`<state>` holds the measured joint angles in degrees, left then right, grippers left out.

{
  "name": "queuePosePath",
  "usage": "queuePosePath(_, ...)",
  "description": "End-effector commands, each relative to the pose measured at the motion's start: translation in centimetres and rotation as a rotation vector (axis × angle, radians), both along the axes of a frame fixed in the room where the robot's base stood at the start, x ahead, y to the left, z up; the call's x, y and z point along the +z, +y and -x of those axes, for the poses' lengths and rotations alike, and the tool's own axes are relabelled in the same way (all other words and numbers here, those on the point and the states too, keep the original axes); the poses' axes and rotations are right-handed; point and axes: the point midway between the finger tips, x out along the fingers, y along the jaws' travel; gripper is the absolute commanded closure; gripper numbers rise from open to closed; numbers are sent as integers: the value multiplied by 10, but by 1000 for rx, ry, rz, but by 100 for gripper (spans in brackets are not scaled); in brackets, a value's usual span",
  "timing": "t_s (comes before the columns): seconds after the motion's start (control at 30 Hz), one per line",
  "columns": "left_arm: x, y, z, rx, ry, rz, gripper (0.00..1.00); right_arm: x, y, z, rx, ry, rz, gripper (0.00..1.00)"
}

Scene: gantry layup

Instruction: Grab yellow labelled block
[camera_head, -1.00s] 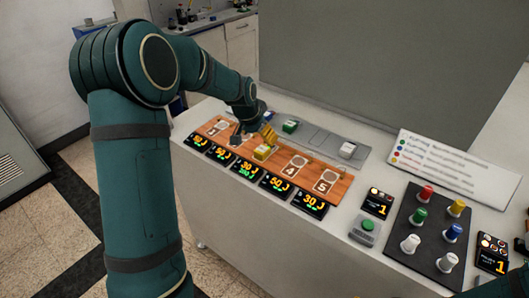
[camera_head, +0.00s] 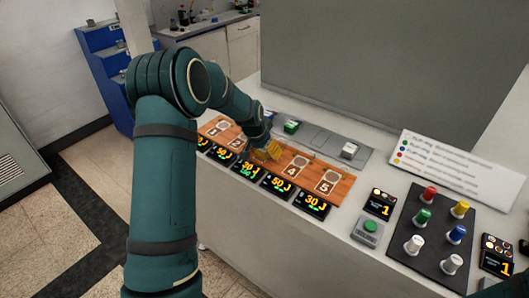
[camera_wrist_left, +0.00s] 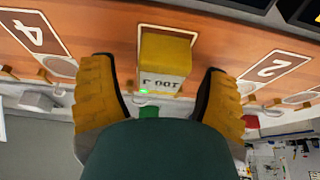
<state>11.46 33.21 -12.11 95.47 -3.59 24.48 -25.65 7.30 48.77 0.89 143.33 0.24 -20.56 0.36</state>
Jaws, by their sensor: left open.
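The yellow labelled block (camera_wrist_left: 165,56) sits on the wooden board between the printed slots 2 and 4. It has a yellow top and a pale face with dark lettering, upside down in the left wrist view. My left gripper (camera_wrist_left: 158,68) is open, with one yellow padded finger on each side of the block and a visible gap on both sides. In the head view my left gripper (camera_head: 266,152) is low over the middle of the board and mostly hides the block. My right gripper is not in view.
The wooden board (camera_head: 308,163) has numbered slots and a row of displays (camera_head: 276,184) in front. A green-topped block (camera_head: 291,127) and a white block (camera_head: 349,150) stand on the grey strip behind. A green button (camera_head: 370,227) and a knob panel (camera_head: 430,240) are at right.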

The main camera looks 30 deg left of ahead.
Motion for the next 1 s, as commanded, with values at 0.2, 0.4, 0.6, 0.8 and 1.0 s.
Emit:
queuePosePath(0.2,0,0,0,0,0,0,73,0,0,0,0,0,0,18)
queuePosePath(0.4,0,0,0,0,0,0,100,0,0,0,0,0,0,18)
queuePosePath(0.6,0,0,0,0,0,0,100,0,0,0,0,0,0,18)
queuePosePath(0.8,15,0,-1,0,-3,0,100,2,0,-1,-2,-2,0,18)
queuePosePath(1.0,54,0,-1,-1,-5,-1,100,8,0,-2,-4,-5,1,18)
